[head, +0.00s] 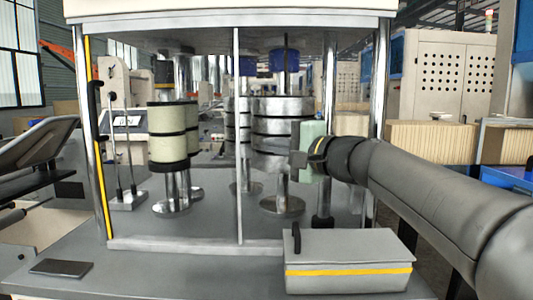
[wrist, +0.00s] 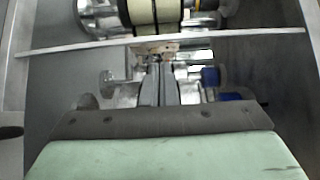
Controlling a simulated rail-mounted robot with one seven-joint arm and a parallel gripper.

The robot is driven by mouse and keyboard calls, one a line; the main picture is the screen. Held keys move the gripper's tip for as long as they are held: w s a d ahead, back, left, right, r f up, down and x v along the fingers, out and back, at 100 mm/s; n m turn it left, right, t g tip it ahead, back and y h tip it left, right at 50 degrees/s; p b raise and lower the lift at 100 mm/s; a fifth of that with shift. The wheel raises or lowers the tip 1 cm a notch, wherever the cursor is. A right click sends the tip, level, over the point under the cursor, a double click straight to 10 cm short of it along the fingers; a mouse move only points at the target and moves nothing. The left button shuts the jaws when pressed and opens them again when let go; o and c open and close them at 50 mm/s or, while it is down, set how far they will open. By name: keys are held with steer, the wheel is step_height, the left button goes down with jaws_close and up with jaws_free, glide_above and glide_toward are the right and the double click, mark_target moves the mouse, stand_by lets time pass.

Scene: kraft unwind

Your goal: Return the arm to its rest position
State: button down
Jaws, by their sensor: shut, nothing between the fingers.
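My arm (head: 440,205) reaches in from the right edge of the head view, roughly level, toward the framed machine. My gripper shows in the wrist view (wrist: 158,68) with its two grey fingers together and nothing between them. Its pale green body (head: 313,148) shows in the head view in front of the stacked metal cylinders; the fingertips are not clear there. I cannot tell how far the gripper is inside the frame. No rest position is marked in either view.
The machine frame has a thin middle post (head: 239,200) and a right post (head: 382,75). Cream rolls with black bands (head: 167,140) stand at left inside. A grey box with a yellow stripe (head: 345,255) sits on the front ledge below my arm. A dark flat pad (head: 61,268) lies at left.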

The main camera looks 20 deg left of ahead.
steer(key=s+d+f+n+g+h+p, duration=0.2)
steer(key=s+d+f+h+p, duration=0.4)
steer(key=f, duration=0.3)
steer(key=s+d+f+n+g+h+p, duration=0.2)
steer(key=s+d+f+g+h+p, duration=0.15)
steer(key=s+d+f, duration=0.4)
steer(key=s+d+f+n+g+h+p, duration=0.2)
steer(key=s+d+f+h+p, duration=0.3)
steer(key=s+d+f, duration=0.6)
steer(key=s+d+g+p, duration=0.1)
steer(key=s+d, duration=0.2)
steer(key=shift+d+n+h, duration=0.25)
steer(key=shift+n+h, duration=0.05)
steer(key=shift+h, duration=0.05)
